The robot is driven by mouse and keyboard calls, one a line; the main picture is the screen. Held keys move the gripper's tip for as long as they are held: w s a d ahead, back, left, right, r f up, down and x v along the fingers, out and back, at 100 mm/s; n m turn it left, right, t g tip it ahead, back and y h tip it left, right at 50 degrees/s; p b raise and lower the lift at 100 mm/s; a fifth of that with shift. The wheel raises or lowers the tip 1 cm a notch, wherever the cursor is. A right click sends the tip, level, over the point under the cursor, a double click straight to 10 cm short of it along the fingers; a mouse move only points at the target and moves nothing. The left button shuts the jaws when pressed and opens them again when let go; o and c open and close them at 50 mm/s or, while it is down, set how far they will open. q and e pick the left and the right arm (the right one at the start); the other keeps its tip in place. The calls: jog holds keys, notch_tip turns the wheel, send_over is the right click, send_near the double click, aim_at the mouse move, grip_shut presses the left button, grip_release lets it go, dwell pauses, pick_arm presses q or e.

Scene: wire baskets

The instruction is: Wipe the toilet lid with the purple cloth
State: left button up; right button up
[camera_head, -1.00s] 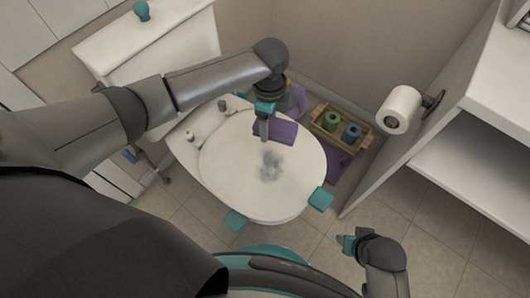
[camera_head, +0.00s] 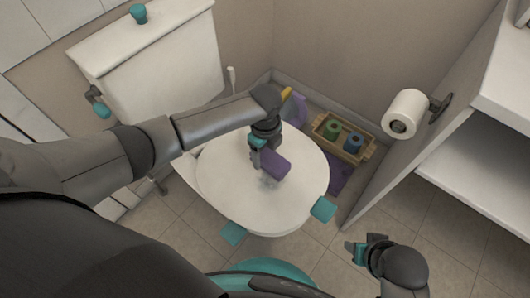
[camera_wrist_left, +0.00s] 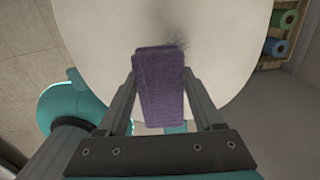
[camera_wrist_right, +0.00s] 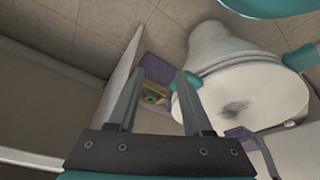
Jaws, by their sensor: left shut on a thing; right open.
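The closed toilet lid (camera_head: 290,200) is white and roughly oval in the head view. A grey smudge shows on it in the left wrist view (camera_wrist_left: 178,32) and in the right wrist view (camera_wrist_right: 236,108). My left gripper (camera_head: 262,168) is shut on the purple cloth (camera_head: 275,165), a folded block, over the middle of the lid. The cloth (camera_wrist_left: 158,85) sits between the fingers, its far end by the smudge. Whether it touches the lid is unclear. My right gripper (camera_head: 362,250) is open and empty, off to the right of the toilet; its fingers (camera_wrist_right: 158,95) are apart.
The toilet tank (camera_head: 150,65) stands behind, with a teal knob on top. A wooden crate (camera_head: 342,138) with green and blue rolls sits on the floor at right. A paper roll (camera_head: 404,113) hangs on the partition. Teal blocks (camera_head: 323,210) are at the lid's front edge.

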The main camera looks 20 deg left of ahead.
pick_arm(q)
notch_tip(320, 180, down, 4)
jog(key=b, duration=0.2)
jog(key=shift+f+b, duration=0.15)
jog(key=shift+b, duration=0.2)
jog(key=shift+f+b, duration=0.3)
jog(key=shift+f, duration=0.2)
pick_arm(e)
notch_tip(320, 180, up, 6)
jog(key=t, duration=0.1)
jog(key=shift+w+r, duration=0.15)
jog(key=shift+r, duration=0.1)
jog(key=shift+r, duration=0.1)
jog(key=shift+r, duration=0.15)
pick_arm(q)
jog(key=shift+p, duration=0.3)
jog(key=shift+r, duration=0.1)
pick_arm(e)
jog(key=shift+r, duration=0.2)
